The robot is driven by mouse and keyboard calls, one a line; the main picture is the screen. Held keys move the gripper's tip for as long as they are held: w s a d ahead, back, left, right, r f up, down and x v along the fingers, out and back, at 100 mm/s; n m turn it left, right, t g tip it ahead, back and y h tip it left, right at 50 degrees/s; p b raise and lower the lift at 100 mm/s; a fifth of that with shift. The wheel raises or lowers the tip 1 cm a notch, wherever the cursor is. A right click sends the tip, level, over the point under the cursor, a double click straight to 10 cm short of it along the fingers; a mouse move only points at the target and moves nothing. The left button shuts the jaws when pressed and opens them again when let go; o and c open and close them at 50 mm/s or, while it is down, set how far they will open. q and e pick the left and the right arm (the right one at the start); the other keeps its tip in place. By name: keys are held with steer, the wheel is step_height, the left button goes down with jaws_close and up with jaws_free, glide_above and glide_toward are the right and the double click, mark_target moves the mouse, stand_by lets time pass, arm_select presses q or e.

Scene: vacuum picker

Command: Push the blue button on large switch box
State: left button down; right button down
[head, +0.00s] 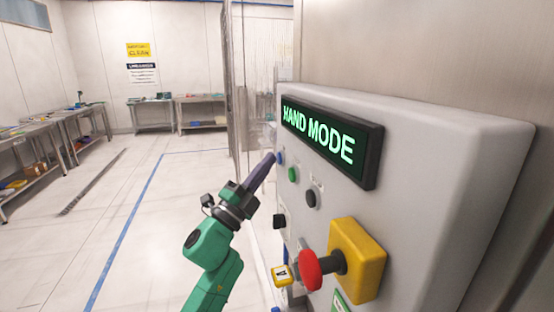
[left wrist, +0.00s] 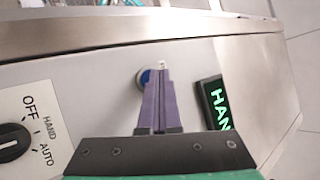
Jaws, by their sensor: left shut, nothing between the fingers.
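The large switch box (head: 420,130) is a light grey panel on the right of the head view, with a lit green "HAND MODE" display (head: 318,136). The blue button (head: 281,158) sits at the panel's far left edge, level with a green button. My left gripper (head: 272,158) is shut and empty, its purple fingertips right at the blue button. In the left wrist view the blue button (left wrist: 144,77) shows partly behind the closed fingers (left wrist: 160,72). I cannot tell whether the tips touch it. My right gripper is not in view.
Beside the blue button are a green button (head: 293,174) and a black button (head: 312,198). Lower down, a red knob (head: 311,270) sticks out from a yellow block (head: 358,260). An OFF/HAND/AUTO rotary switch (left wrist: 14,143) is in the wrist view. The floor at left is open.

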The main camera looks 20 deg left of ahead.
arm_select(q)
steer(key=shift+s+a, duration=0.45)
steer(key=shift+a, duration=0.1)
steer(key=s+a, duration=0.1)
steer(key=a, duration=0.1)
steer(key=s+a, duration=0.2)
stand_by(0.3)
steer(key=shift+w+f, duration=0.1)
stand_by(0.5)
